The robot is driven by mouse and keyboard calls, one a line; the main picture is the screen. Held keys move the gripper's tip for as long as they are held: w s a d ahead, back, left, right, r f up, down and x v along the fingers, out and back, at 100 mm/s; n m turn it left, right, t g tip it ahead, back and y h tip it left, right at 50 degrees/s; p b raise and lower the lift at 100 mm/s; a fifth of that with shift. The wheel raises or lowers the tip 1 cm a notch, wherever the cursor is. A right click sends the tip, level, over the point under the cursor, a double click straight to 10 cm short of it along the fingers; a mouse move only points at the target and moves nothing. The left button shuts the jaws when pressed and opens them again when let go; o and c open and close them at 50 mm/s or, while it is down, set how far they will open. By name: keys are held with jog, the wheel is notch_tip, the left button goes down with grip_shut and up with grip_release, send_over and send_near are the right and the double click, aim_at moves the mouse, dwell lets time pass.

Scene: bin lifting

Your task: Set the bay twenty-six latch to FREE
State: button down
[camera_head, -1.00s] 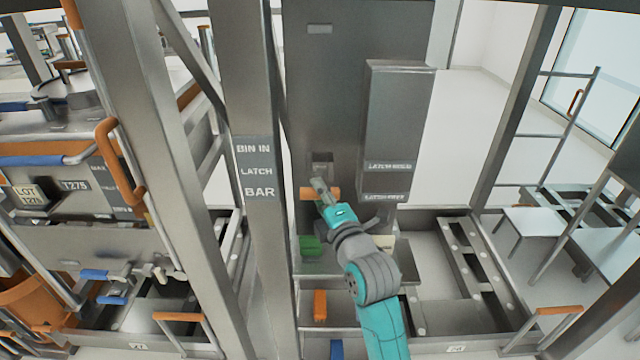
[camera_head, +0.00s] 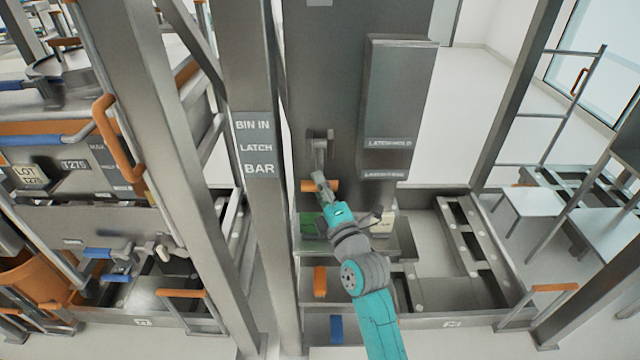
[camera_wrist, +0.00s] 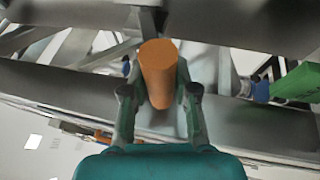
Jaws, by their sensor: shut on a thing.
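The latch lever (camera_head: 319,150) hangs from a bracket on the grey post panel, with an orange grip (camera_head: 307,186) across its lower end. My gripper (camera_head: 320,180) is shut on this grip in the head view. In the wrist view the orange grip (camera_wrist: 158,65) stands between the two fingers of my gripper (camera_wrist: 159,95). A grey box right of the lever carries a LATCH HOLD label (camera_head: 390,143) and a lower label (camera_head: 385,174) too blurred to read surely. A BIN IN LATCH BAR sign (camera_head: 255,146) is on the upright to the left.
A green block (camera_head: 309,226), an orange handle (camera_head: 320,281) and a blue handle (camera_head: 337,328) lie below the lever. Steel uprights (camera_head: 252,215) flank my arm. The right bay floor (camera_head: 425,290) is empty.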

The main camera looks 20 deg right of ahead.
jog(key=shift+w+f, duration=0.1)
jog(key=shift+f, duration=0.3)
jog(key=c, duration=0.9)
grip_release()
jog(key=shift+w, duration=0.1)
jog(key=shift+r, duration=0.1)
jog(key=v, duration=1.2)
